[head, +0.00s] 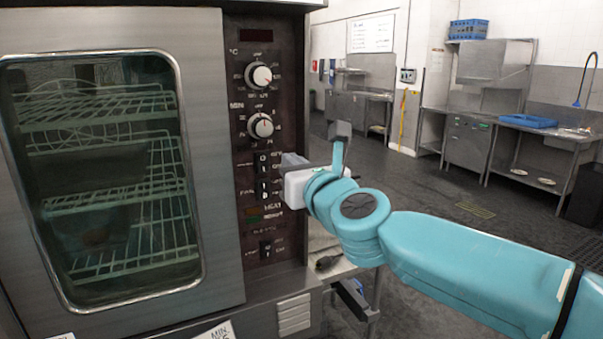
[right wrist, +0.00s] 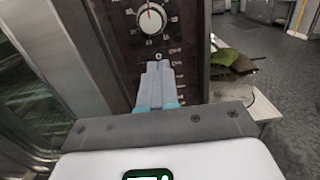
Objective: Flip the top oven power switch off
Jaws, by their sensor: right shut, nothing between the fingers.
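The oven's dark control panel (head: 262,130) stands right of the glass door. A top black rocker switch (head: 262,162) marked 0 and 1 is below two round knobs, with another rocker switch (head: 263,189) just under it. My right gripper (head: 286,160) is shut and empty, just right of the top switch in the head view. Its closed fingers also show in the right wrist view (right wrist: 157,72), pointing at the panel below a knob. They hide the switches there, and I cannot tell whether they touch. The switch's position is too small to read. My left gripper is not in view.
The upper knob (head: 260,76) and lower knob (head: 261,126) stick out above the switches. A third switch (head: 266,249) is lower on the panel. The oven door (head: 100,180) is closed. Open floor (head: 440,200) lies to the right, with steel counters at the back.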

